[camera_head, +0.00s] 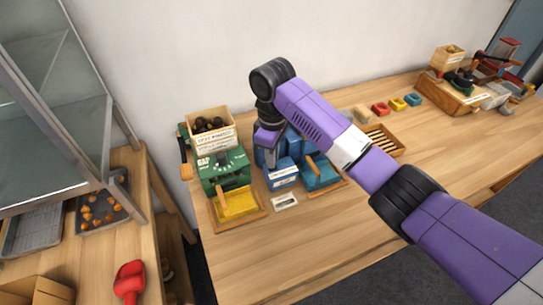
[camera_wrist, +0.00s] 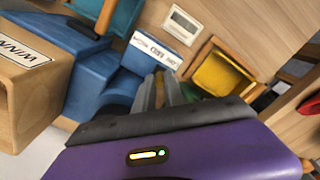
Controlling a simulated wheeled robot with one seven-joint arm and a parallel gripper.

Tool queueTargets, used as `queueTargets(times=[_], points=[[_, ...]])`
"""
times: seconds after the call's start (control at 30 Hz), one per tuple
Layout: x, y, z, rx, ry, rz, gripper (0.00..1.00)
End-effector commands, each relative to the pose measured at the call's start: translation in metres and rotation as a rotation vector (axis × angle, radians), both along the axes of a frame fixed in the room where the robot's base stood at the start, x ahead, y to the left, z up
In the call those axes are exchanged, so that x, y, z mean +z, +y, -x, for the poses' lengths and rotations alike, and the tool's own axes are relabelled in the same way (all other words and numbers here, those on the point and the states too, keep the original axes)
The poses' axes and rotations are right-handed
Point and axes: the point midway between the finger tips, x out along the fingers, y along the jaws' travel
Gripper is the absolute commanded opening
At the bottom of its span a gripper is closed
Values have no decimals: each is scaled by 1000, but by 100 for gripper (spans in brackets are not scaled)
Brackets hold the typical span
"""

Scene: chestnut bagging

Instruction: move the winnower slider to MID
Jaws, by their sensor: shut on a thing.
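The blue winnower (camera_head: 284,176) stands on the wooden table, beside the green machine. In the wrist view the winnower's blue body (camera_wrist: 97,84) fills the left, with a white scale label (camera_wrist: 157,50) on one face. Its lettering is too blurred to read for sure. My gripper (camera_head: 271,163) reaches down to the winnower from above. In the wrist view my gripper's fingers (camera_wrist: 160,92) are shut close below the label, against the blue housing. The slider knob is hidden between or behind the fingers, so its setting cannot be told.
The green machine (camera_head: 222,168) with a yellow tray (camera_head: 237,204) stands close on the left. A wooden box of chestnuts (camera_head: 211,143) sits behind it. A blue tray (camera_head: 319,173) is in front of the winnower. A white card (camera_head: 285,202) lies nearby. The front right table is clear.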

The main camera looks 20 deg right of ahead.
Motion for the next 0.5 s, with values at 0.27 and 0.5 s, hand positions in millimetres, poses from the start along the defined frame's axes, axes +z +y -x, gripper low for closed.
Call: queueTargets(times=[0.27,0.5], points=[[0,-23,0,-2,1,-1,0],[1,-23,0,-2,0,0,23]])
